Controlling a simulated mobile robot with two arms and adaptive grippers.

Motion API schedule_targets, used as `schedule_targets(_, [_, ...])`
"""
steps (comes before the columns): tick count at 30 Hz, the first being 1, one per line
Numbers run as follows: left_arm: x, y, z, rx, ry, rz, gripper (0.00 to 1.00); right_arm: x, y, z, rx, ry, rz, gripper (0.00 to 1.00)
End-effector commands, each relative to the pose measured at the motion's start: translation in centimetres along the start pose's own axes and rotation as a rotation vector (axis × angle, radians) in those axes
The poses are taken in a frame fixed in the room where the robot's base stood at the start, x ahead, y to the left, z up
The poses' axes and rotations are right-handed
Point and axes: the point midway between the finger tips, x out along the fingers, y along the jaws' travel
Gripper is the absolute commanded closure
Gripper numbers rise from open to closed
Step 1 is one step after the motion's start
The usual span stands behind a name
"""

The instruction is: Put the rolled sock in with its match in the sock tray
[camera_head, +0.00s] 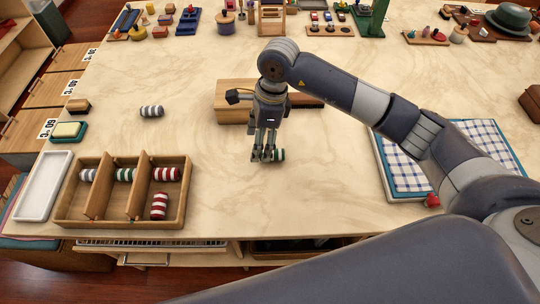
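A green-and-white striped rolled sock (279,155) lies on the table, partly hidden by my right gripper (264,157). The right gripper points down at it, its fingertips by the table surface; I cannot tell if the fingers hold the sock. The wooden sock tray (179,213) has three compartments. The left one has a grey striped sock (87,175), the middle one a green-and-white sock (125,174), the right one two red-and-white socks (167,174) (159,205). Another grey striped sock (151,111) lies on the table behind the tray. My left gripper is not in view.
A wooden block or brush (232,105) lies behind the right gripper. A white tray (43,187) and a green soap dish (67,132) are at left. Folded checked cloth (480,142) is at right under my arm. The table between tray and gripper is clear.

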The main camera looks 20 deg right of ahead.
Motion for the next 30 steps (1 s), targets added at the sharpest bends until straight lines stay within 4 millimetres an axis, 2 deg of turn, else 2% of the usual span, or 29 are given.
schedule_targets(1, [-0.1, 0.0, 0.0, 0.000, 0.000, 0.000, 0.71, -1.1, -0.9, -1.4, 0.040, 0.062, -0.017, 0.38])
schedule_targets(4, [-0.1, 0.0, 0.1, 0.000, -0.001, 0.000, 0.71, -2.5, -1.8, -3.3, 0.100, 0.148, -0.036, 0.38])
schedule_targets(8, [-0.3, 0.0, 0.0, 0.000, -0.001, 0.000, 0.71, -2.5, -2.2, -4.4, 0.135, 0.192, -0.043, 0.38])
schedule_targets(15, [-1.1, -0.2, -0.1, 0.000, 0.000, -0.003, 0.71, 1.0, -2.2, -5.0, 0.136, 0.193, -0.041, 0.38])
schedule_targets(23, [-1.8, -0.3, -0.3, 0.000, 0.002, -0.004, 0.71, 3.1, -2.2, -5.2, 0.134, 0.191, -0.041, 0.38])
schedule_targets(27, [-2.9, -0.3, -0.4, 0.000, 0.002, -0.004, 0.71, 5.2, -2.1, -5.0, 0.133, 0.191, -0.038, 0.38])
schedule_targets(30, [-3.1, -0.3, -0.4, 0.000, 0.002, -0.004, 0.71, 6.7, -2.3, -5.3, 0.134, 0.191, -0.041, 0.38])
